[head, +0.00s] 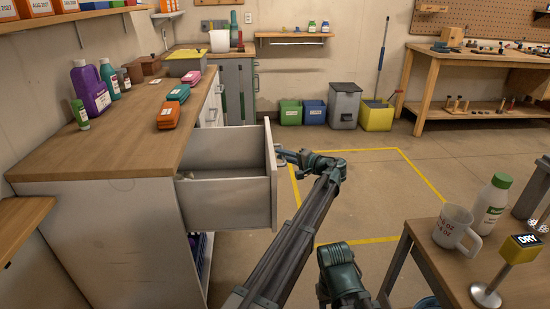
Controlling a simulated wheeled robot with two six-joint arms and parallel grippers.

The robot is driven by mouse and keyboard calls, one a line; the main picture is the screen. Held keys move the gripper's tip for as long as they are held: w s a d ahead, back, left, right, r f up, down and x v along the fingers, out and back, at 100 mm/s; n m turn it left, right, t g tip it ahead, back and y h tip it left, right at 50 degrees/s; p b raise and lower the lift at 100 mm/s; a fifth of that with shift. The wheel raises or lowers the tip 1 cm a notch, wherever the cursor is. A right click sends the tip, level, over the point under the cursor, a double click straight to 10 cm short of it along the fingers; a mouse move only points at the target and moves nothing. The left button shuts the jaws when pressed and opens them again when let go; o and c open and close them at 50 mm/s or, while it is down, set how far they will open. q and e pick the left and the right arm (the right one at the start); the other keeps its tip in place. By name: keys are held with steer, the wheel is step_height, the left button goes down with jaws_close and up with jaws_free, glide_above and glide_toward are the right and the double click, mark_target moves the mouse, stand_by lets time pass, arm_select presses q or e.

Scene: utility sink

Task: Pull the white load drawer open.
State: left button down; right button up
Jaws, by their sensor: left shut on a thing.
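The white load drawer (228,202) stands pulled well out of the white cabinet (95,240) under the wooden counter. Its side wall and part of its inside show, and the inside looks empty where I can see it. Its front panel (270,165) is seen nearly edge-on. My left gripper (284,156) is at the outer face of that panel, shut on the drawer's handle. The handle itself is mostly hidden by the gripper. My right gripper does not show.
Bottles (92,88) and several colored cases (168,115) stand on the counter. A table (420,235) at the lower right holds a mug (455,228), a white bottle (491,203) and a DRY sign (521,248). The floor inside the yellow outline (415,170) looks clear beyond my arm.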

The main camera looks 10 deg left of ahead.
arm_select(q)
steer(key=shift+w+d, duration=0.2)
steer(key=shift+d, duration=0.5)
steer(key=shift+w+d, duration=0.15)
steer(key=shift+d, duration=0.55)
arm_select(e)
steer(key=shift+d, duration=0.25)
arm_select(q)
steer(key=c, duration=0.9)
jaws_free()
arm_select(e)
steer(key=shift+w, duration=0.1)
arm_select(q)
steer(key=shift+o, duration=0.2)
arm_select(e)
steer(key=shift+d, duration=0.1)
